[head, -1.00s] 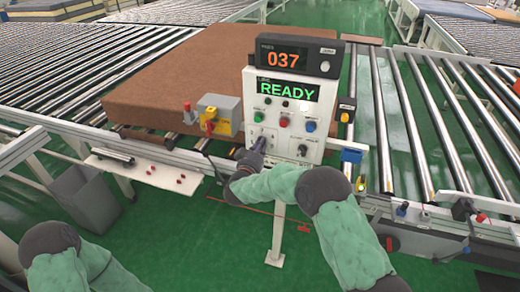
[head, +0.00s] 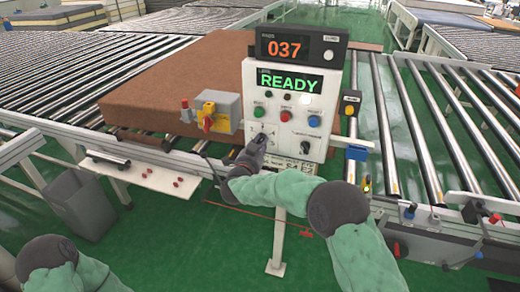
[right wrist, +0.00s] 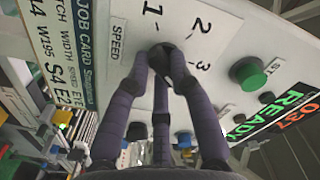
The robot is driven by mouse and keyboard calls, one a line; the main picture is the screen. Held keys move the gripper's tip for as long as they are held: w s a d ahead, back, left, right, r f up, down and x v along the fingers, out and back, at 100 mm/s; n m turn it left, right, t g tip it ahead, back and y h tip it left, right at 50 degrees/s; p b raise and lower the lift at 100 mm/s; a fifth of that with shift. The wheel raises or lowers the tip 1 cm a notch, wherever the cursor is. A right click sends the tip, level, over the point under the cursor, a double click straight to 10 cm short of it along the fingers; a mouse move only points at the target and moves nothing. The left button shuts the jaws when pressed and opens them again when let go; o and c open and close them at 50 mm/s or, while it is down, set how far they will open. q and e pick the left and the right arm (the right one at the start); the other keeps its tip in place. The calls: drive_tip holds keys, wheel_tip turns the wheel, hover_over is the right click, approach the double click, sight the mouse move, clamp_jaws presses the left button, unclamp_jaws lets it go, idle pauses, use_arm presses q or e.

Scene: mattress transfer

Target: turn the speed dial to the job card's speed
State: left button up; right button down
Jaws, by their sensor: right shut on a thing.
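The speed dial (right wrist: 160,54) is a dark knob on the white control panel (head: 291,125). Marks 1, 2 and 3 show around it in the right wrist view, with "SPEED" beside it; its pointer is hidden by the fingers. My right gripper (right wrist: 163,64) is shut on the dial, its purple fingers around it. In the head view the right gripper (head: 254,142) covers the dial. The job card (right wrist: 68,52) lies beside the dial in the wrist view and reads "S4" among its codes; it is small in the head view (head: 304,166). My left gripper is out of view.
The panel has a READY display (head: 290,81), a counter showing 037 (head: 284,48) and green (head: 259,107), red (head: 285,120) and blue (head: 314,121) buttons. A yellow-grey switch box (head: 216,112) stands left. A brown mattress (head: 170,80) lies behind, with rollers around.

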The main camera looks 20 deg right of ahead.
drive_tip(key=shift+f+m+b, duration=0.15)
drive_tip(key=shift+m+b, duration=1.2)
drive_tip(key=shift+m, duration=0.45)
drive_tip(key=shift+a, duration=0.1)
drive_tip(key=c, duration=1.1)
unclamp_jaws()
drive_tip(key=v, duration=1.2)
drive_tip(key=shift+w, duration=0.1)
